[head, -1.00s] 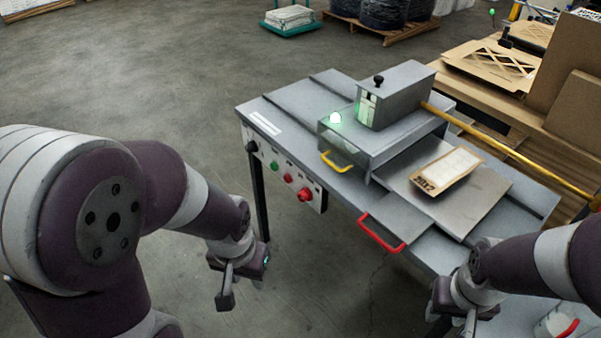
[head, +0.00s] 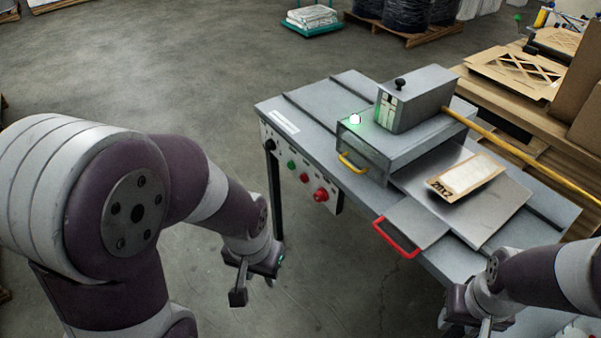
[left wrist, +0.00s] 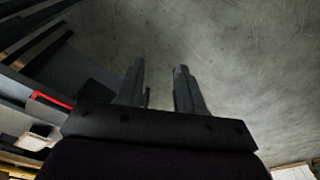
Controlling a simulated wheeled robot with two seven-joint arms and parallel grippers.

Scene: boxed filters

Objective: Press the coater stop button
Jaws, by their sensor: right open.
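The panel carries a green button (head: 291,164), a small red button (head: 304,178) and a larger protruding red button (head: 321,195). Labels are too small to read. My left gripper (head: 255,290) is below and left of the panel, apart from it, pointing down. In the left wrist view its two fingers (left wrist: 160,68) are spread with nothing between them. My right gripper (head: 467,326) is empty near the coater's front right, partly cut off by the frame's bottom edge.
A lit lamp (head: 355,119) sits on the coater beside a yellow handle (head: 351,163). A red handle (head: 396,238) sticks out at its front. A boxed filter (head: 465,177) lies on the coater's plate. Bare floor (head: 200,75) lies left of the coater.

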